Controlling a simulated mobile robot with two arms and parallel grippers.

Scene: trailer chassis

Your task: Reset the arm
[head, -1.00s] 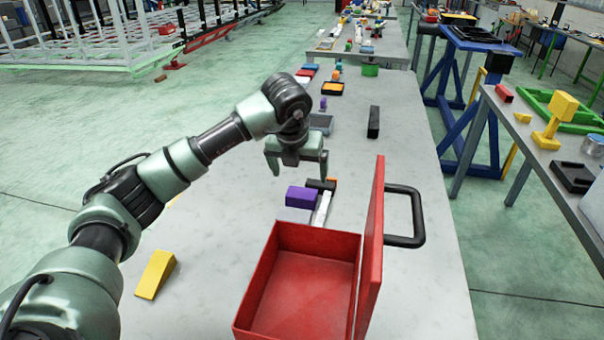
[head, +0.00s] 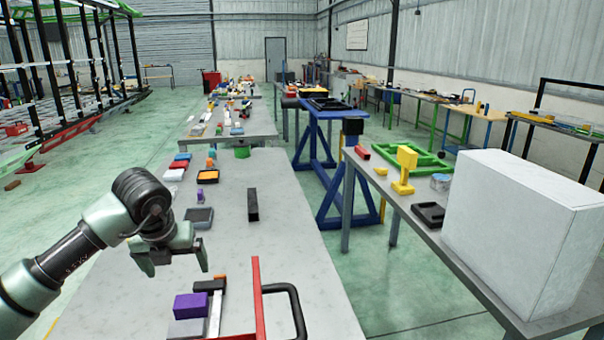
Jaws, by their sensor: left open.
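My left gripper (head: 176,266) hangs at the left of the grey table (head: 300,240), fingers apart and pointing down, with nothing between them. It is above and a little to the left of a purple block (head: 190,305). My left arm comes in from the lower left. My right gripper does not show.
A black bar (head: 252,205) lies farther back. A large white box (head: 525,230) stands on the right table. Green floor lies between the tables.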

